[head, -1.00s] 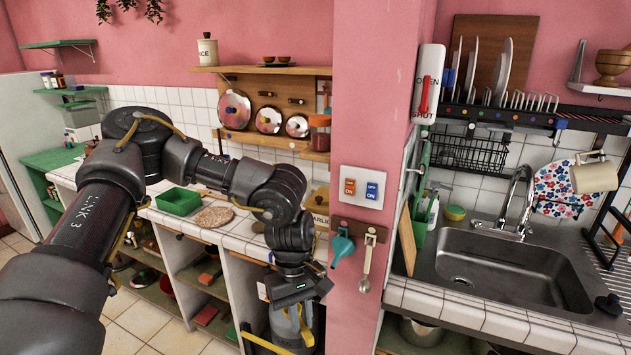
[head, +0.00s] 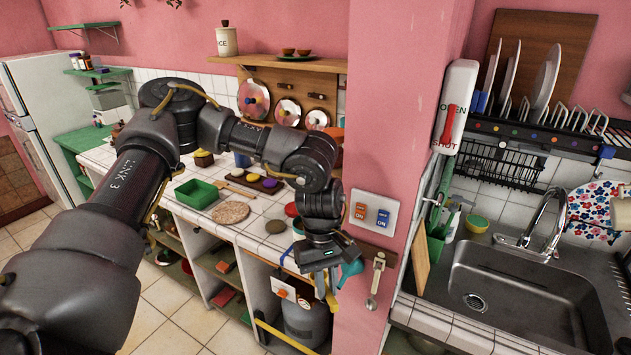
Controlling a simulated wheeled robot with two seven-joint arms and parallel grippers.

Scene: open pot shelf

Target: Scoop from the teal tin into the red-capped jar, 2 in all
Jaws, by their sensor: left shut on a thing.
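My left gripper (head: 324,292) reaches down in front of the pink wall pillar, just left of a hook rack. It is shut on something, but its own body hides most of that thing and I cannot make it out. A teal funnel-like item (head: 351,271) shows partly behind the gripper. A metal spoon (head: 372,302) hangs from the rack to its right. A red round top (head: 291,210) shows on the counter beyond my wrist; I cannot tell whether it is the jar's cap. I cannot pick out the teal tin. My right gripper is out of view.
The pillar carries a switch plate (head: 374,213). A sink (head: 515,300) lies to the right. A grey cylinder (head: 306,322) stands below the counter.

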